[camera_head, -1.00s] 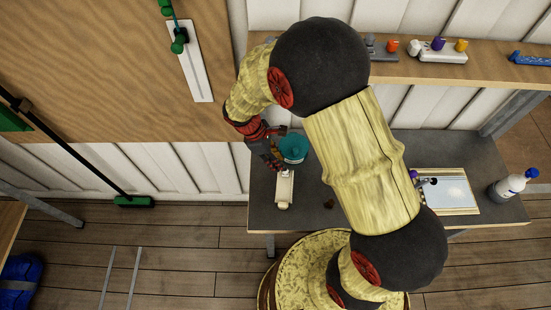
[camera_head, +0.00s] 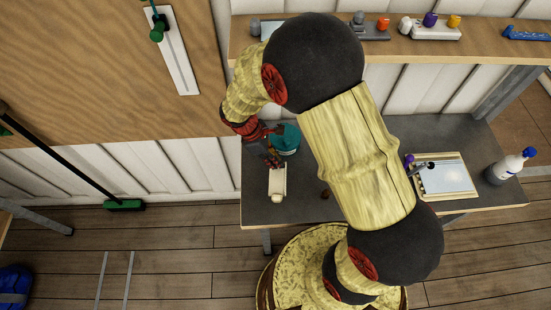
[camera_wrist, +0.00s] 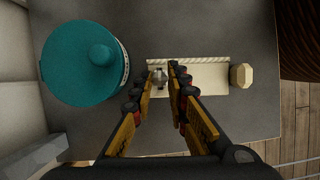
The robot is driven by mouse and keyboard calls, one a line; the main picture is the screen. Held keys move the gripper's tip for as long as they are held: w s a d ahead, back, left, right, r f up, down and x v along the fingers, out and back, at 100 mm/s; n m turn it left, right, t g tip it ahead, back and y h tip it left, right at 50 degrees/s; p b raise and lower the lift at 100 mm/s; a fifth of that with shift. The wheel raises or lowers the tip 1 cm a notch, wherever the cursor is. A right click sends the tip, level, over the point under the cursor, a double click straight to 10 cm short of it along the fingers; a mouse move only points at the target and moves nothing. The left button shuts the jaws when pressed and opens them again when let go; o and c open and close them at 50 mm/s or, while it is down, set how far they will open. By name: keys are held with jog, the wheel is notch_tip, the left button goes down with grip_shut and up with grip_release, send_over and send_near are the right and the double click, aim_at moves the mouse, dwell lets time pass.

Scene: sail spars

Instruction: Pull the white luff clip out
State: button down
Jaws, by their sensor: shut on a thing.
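A short cream spar (camera_head: 277,186) lies on the dark table, and it also shows in the wrist view (camera_wrist: 210,76). It has a cream knob (camera_wrist: 241,75) at its near end. My gripper (camera_head: 272,163) is over the spar's far end. In the wrist view, my gripper (camera_wrist: 166,72) has its two fingers on either side of a small pale clip (camera_wrist: 160,76) at that end and is shut on it. The fingers partly hide the clip. I cannot tell how far it sits inside the spar.
A teal lidded pot (camera_wrist: 82,62) stands close beside my gripper. A white tray (camera_head: 447,176) and a spray bottle (camera_head: 511,165) are at the table's right. A shelf (camera_head: 430,52) with several small coloured parts runs above the table's back.

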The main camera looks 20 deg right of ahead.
jog(key=shift+r, duration=0.1)
jog(key=shift+r+p, duration=0.55)
jog(key=shift+p, duration=0.1)
jog(key=shift+r+p, duration=1.6)
jog(key=shift+r, duration=0.15)
jog(key=shift+f, duration=0.1)
